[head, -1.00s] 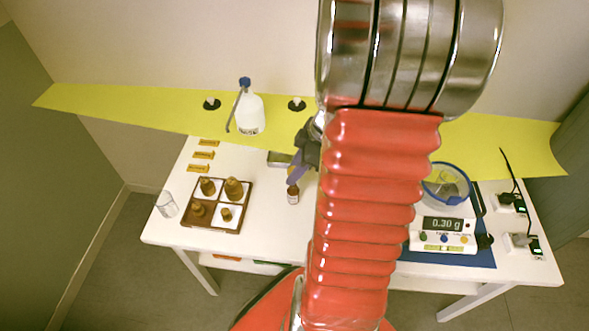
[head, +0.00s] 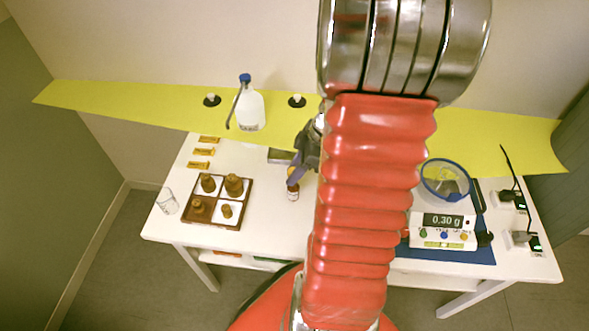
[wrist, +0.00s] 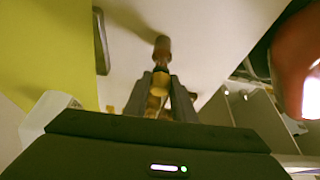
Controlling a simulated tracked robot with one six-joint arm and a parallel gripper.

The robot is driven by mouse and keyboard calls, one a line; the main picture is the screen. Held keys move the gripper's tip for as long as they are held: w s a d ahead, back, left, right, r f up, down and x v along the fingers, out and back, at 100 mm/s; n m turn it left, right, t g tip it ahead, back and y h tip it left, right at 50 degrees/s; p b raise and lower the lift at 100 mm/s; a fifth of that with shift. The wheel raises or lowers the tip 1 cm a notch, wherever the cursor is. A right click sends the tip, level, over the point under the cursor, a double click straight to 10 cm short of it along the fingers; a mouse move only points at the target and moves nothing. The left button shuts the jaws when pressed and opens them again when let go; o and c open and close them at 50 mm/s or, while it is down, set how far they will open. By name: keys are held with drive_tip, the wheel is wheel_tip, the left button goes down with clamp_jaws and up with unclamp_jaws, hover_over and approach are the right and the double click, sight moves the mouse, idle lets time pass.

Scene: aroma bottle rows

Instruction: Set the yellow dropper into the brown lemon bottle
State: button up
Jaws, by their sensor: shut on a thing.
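The small brown bottle (head: 293,192) with a pale label stands upright on the white table in the head view, left of my arm. In the wrist view a brown shape, seemingly this bottle (wrist: 162,47), lies just beyond my fingertips. My gripper (head: 295,175) points down over the bottle. In the wrist view my gripper (wrist: 160,90) is shut on the yellow dropper (wrist: 160,83). The dropper lines up closely with the bottle's mouth. I cannot tell whether its tip is inside the neck.
A brown divided tray (head: 213,225) with several brown bottles stands at the left, beside a clear glass (head: 167,201). A white wash bottle (head: 250,110) stands on the yellow shelf (head: 130,106). A scale (head: 443,232) reading 0.30 g sits at the right.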

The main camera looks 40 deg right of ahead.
drive_tip(key=shift+f, duration=0.5)
drive_tip(key=o, duration=0.7)
drive_tip(key=shift+r, duration=0.15)
drive_tip(key=shift+r, duration=3.35)
